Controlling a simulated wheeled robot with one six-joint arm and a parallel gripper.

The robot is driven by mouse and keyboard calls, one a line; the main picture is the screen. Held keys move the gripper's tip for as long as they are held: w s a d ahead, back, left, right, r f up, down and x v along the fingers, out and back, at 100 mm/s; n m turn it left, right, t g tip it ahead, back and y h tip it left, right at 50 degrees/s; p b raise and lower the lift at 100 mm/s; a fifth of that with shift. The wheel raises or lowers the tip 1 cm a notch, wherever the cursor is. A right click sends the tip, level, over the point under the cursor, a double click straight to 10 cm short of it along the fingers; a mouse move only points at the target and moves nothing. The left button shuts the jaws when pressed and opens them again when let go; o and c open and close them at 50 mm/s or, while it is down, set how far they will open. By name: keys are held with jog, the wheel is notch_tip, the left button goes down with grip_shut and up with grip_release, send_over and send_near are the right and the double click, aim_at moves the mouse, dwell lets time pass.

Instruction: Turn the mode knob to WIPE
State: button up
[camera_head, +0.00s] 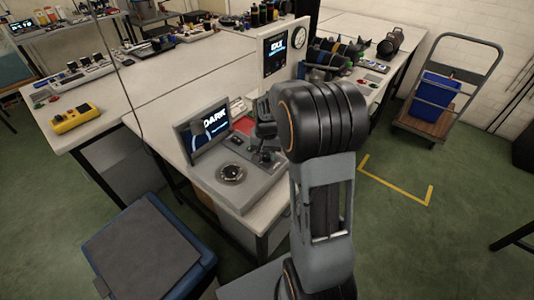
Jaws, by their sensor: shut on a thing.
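A grey console (222,195) stands on the near corner of the white bench. Its tilted screen (206,128) shows the word "DARK" in white letters. A round black dial with a light centre (232,174) sits on the console's front panel, apart from my gripper. My gripper (265,155) points down at the back right of the panel and is shut on a small knob there. The fingers and wrist hide most of that knob, and I cannot read its label or its pointing direction.
My arm covers the console's right side. A yellow handheld device (76,118) lies on the left bench (130,80). A second screen (275,52) stands behind. A blue-edged stool (150,250) is in front of the bench. A trolley (435,115) with a blue bin stands right.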

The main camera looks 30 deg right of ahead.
jog(key=shift+c, duration=1)
jog(key=m, duration=0.8)
jog(key=shift+m+p, duration=0.4)
jog(key=m, duration=0.8)
jog(key=shift+m, duration=0.3)
jog(key=shift+r+m, duration=0.1)
jog(key=shift+m, duration=0.2)
